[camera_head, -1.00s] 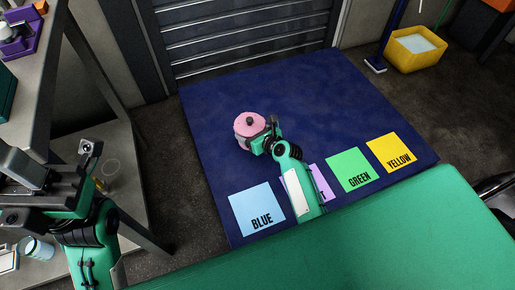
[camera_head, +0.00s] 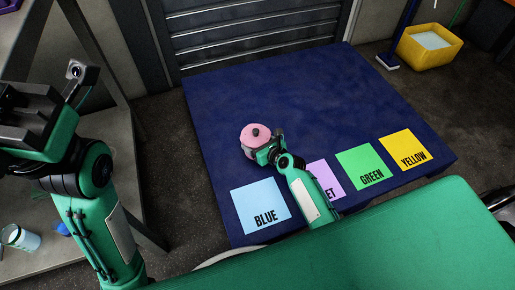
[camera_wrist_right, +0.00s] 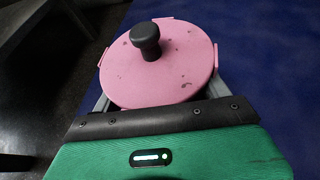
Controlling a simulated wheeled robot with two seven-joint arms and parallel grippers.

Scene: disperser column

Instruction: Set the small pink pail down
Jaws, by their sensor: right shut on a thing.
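The small pink pail (camera_head: 256,135) has a round pink lid with a black knob. My right gripper (camera_head: 262,153) is shut on it, over the blue mat (camera_head: 310,95). In the right wrist view the pail's lid (camera_wrist_right: 185,75) fills the upper middle, between the grey fingers. The pail looks about level; its underside is hidden, so I cannot tell whether it touches the mat. My left gripper (camera_head: 30,110) shows at the left, away from the pail; its fingertips are not clear.
Blue (camera_head: 258,200), violet (camera_head: 328,180), green (camera_head: 360,163) and yellow (camera_head: 400,148) labelled cards lie along the mat's near edge. My right arm partly covers the violet one. A yellow bucket (camera_head: 430,55) stands at the back right. A grey shutter (camera_head: 250,35) closes off the back.

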